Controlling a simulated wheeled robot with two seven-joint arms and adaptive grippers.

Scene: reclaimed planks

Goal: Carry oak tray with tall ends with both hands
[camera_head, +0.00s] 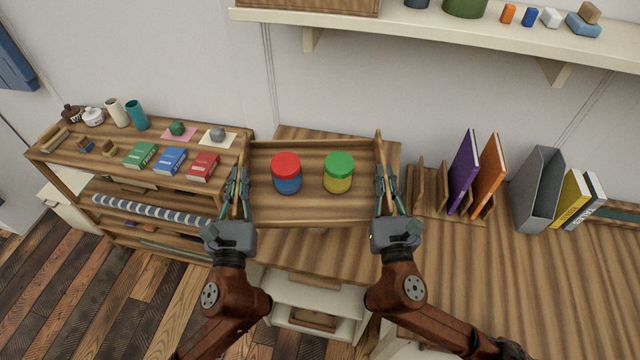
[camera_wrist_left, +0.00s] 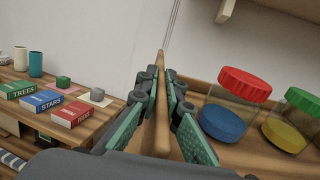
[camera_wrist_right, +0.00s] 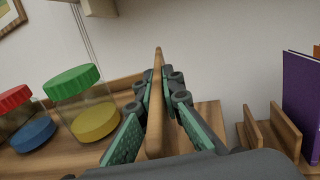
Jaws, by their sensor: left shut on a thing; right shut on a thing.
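The oak tray with tall ends (camera_head: 315,216) is in the middle of the head view and looks about level. It carries a jar with a red lid and blue contents (camera_head: 287,173) and a jar with a green lid and yellow contents (camera_head: 338,172), both upright and apart. My left gripper (camera_head: 239,190) is shut on the tray's left end (camera_wrist_left: 162,100). My right gripper (camera_head: 386,188) is shut on the tray's right end (camera_wrist_right: 155,105). The head view does not clearly show whether the tray's underside touches the desk below.
A low shelf unit (camera_head: 60,160) with books and cups stands left. Right of the tray are a wooden rack (camera_head: 425,205) with purple and orange books, and a grey file holder (camera_head: 537,190). A wall shelf (camera_head: 400,24) hangs above. Bare desk (camera_head: 330,255) shows in front.

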